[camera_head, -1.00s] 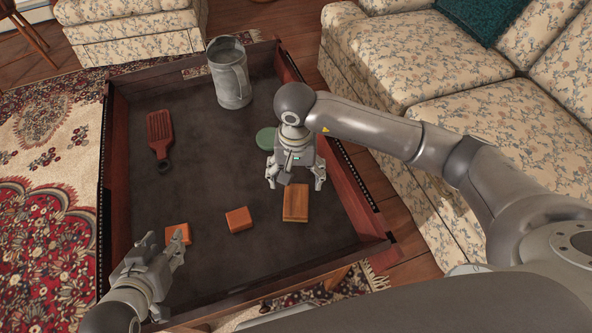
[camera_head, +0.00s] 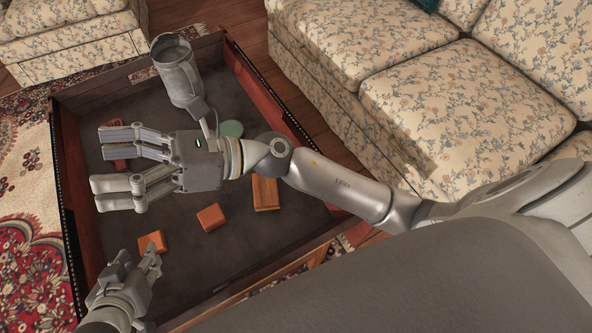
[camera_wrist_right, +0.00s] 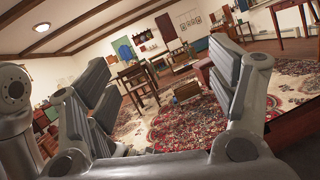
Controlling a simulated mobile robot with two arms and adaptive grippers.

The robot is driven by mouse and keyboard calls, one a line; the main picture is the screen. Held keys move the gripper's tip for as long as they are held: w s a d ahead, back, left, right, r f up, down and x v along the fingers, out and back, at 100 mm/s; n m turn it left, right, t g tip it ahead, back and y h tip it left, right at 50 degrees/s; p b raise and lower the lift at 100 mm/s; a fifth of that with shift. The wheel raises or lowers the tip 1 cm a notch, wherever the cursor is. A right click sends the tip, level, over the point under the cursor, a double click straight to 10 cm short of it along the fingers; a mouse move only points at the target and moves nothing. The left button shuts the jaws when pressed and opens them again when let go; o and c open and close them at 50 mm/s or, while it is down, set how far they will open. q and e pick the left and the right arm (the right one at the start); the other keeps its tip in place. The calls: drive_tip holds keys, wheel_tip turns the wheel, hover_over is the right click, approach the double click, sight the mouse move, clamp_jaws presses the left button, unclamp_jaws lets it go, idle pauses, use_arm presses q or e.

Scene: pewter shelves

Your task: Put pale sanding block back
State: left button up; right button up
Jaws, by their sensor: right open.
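None looks clearly pale, so I cannot tell which is the sanding block. My left gripper (camera_head: 141,256) is open at the near left corner, its fingertips close to the left block. Whether they touch it is unclear. My right gripper (camera_head: 103,166) is open and empty, held above the tray with its fingers pointing left. It also shows in the right wrist view (camera_wrist_right: 160,85), facing the room.
The tray (camera_head: 68,190) has raised reddish walls. A floral sofa (camera_head: 440,100) borders the right.

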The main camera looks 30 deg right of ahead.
drive_tip(key=w+d+r+m+t+h, duration=0.25)
drive_tip(key=w+d+m+t, duration=0.3)
drive_tip(key=m+t, duration=0.55)
drive_tip(key=w+d+f+m+t+h, duration=0.2)
drive_tip(key=d+f+m+h, duration=0.2)
drive_tip(key=d+m+h, duration=0.5)
drive_tip(key=w+d+f+m+t+h, duration=0.3)
drive_tip(key=d+f+m+h, duration=0.15)
drive_tip(key=m, duration=0.95)
drive_tip(key=s+d+f+m+g+h, duration=0.2)
drive_tip(key=s+f+m+g, duration=0.3)
drive_tip(key=f, duration=0.4)
drive_tip(key=s+d+f+m+g+h, duration=0.1)
drive_tip(key=s+d+f+m+g, duration=0.3)
drive_tip(key=s+f+m, duration=0.3)
wheel_tip(320, 180, down, 3)
drive_tip(key=shift+s+d+f+m+g+h, duration=0.1)
drive_tip(key=shift+s+d+m+g+h, duration=0.3)
drive_tip(key=shift+g, duration=0.5)
